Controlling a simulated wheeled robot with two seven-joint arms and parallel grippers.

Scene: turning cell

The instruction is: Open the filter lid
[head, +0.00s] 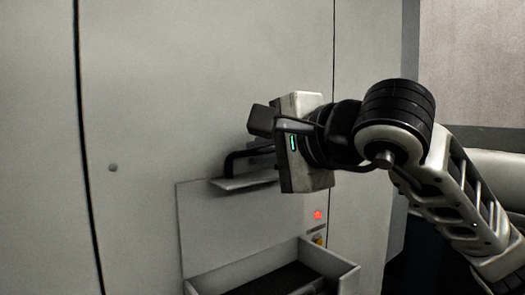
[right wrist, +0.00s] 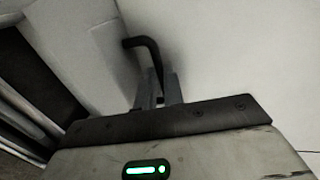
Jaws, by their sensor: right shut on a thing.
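The filter lid (head: 222,225) is a light grey panel standing roughly upright at the back of an open-topped box (head: 338,278), with a narrow lip at its top edge. A black bent-bar handle (head: 233,160) sits on that lip. My right gripper (head: 264,147) comes in from the right and is shut on the handle. In the right wrist view its two grey fingers (right wrist: 159,92) close around one leg of the handle (right wrist: 147,44); the exact contact is partly hidden by the gripper body. My left gripper is not in view.
The box is dark inside and stands against a tall grey machine front (head: 140,100) with vertical seams. A lit red button (head: 318,215) and a yellow part (head: 318,239) are right of the lid, below my gripper. The left side is clear.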

